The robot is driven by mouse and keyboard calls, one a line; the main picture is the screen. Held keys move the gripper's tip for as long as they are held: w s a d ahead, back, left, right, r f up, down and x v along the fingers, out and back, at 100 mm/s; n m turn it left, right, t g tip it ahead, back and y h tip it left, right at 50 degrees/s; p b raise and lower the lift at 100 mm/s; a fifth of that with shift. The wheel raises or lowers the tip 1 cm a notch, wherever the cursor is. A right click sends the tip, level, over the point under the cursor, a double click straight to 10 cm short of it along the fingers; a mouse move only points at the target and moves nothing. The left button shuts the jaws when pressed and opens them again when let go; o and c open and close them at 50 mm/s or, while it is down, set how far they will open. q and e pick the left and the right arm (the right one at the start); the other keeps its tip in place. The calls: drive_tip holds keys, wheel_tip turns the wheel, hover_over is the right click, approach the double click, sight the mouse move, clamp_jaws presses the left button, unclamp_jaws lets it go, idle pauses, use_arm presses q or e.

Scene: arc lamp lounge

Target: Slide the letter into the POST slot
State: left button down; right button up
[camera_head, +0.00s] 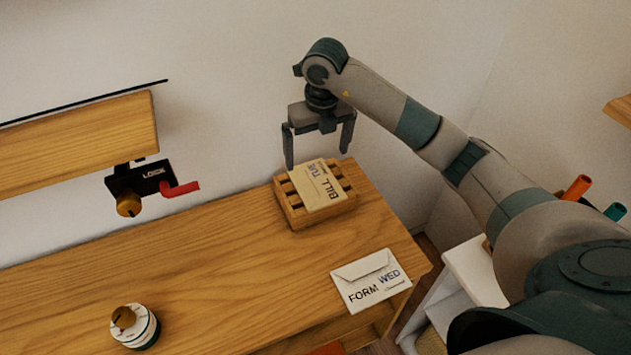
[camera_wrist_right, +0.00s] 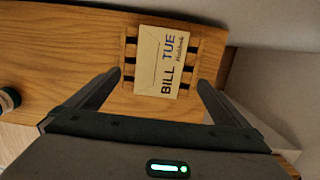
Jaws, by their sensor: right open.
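A cream letter marked BILL TUE (camera_head: 319,186) lies flat on top of a slatted wooden rack (camera_head: 322,214) on the table. A white envelope marked FORM WED (camera_head: 371,281) lies flat on the table in front of the rack, to the right. My right gripper (camera_head: 317,158) is open and empty, pointing down just above and behind the rack. In the right wrist view the BILL TUE letter (camera_wrist_right: 162,62) shows between and beyond the open fingers, on the rack (camera_wrist_right: 130,48). No POST label or slot can be made out. My left gripper is out of view.
The wooden table (camera_head: 200,270) is mostly clear in the middle. A round white and dark object with a brass knob (camera_head: 135,325) stands at front left. A dark LOCK fixture with a red handle (camera_head: 150,184) hangs under a wooden shelf (camera_head: 75,145) at left.

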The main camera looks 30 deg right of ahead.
hover_over(315, 182)
drive_tip(key=shift+s+f+p, duration=0.2)
drive_tip(key=shift+f+p, duration=0.05)
drive_tip(key=shift+f, duration=0.8)
drive_tip(key=shift+s+f+p, duration=0.2)
drive_tip(key=shift+f, duration=0.85)
drive_tip(key=shift+f+p, duration=0.55)
drive_tip(key=shift+p, duration=0.05)
wheel_tip(315, 182, down, 3)
drive_tip(key=shift+r+p, duration=0.1)
drive_tip(key=shift+p, duration=0.7)
drive_tip(key=shift+w+f, duration=0.15)
drive_tip(key=shift+f, duration=0.5)
drive_tip(key=c, duration=1)
